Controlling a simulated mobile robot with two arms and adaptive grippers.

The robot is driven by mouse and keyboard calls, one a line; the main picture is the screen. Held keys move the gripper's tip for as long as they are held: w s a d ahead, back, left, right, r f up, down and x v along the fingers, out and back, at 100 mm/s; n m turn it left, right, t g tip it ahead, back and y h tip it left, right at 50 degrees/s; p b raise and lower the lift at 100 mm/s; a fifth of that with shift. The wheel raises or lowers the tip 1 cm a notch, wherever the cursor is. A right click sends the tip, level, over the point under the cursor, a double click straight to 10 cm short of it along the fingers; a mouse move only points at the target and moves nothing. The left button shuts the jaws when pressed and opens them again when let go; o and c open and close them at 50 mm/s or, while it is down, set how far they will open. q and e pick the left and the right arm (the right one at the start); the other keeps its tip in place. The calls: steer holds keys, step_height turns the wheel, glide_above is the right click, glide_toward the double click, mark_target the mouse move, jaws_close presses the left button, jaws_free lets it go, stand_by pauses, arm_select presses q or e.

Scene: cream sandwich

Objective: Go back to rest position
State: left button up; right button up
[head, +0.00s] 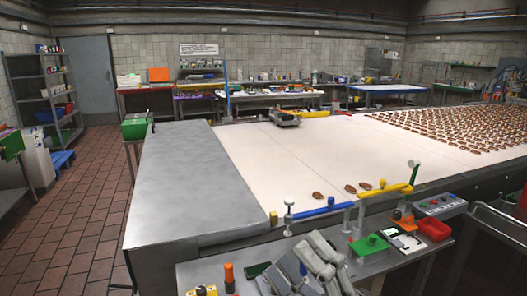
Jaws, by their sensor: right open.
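My right gripper (310,262) shows as grey blocky links at the bottom centre of the head view, over the near metal side table (215,262). It is open, and I see nothing held in it. It is apart from the biscuits on the belt. My left gripper is not in view. The white conveyor belt (290,160) lies beyond the side table. A few brown biscuits (319,195) lie near its front edge, and many more (450,125) lie in rows at the right.
A blue and yellow guide bar (323,210) runs along the belt's near edge. A green block (370,244), a red bin (434,229), an orange-topped bottle (229,277) and a control box (440,205) stand close by. The grey metal top (185,180) at left is clear.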

steer(key=w+d+f+m+t+h, duration=0.5)
steer(key=d+m+h, duration=0.3)
steer(key=m+h, duration=0.35)
steer(key=d+f+m+g+h, duration=0.3)
steer(key=d+f+m+h, duration=0.15)
steer(key=f, duration=0.25)
steer(key=d+f+m+g+h, duration=0.2)
steer(key=d+f+m+h, duration=0.1)
steer(key=f+m, duration=0.3)
steer(key=s+f+m+g, duration=0.3)
steer(key=s+f+g, duration=1)
steer(key=s+f, duration=0.85)
step_height(320, 180, down, 28)
steer(key=s+g, duration=0.1)
steer(key=s+d+f+g, duration=0.1)
steer(key=s+d+f, duration=0.2)
steer(key=s+f, duration=1.1)
steer(key=shift+s+n+g+y, duration=0.3)
steer(key=shift+s, duration=0.7)
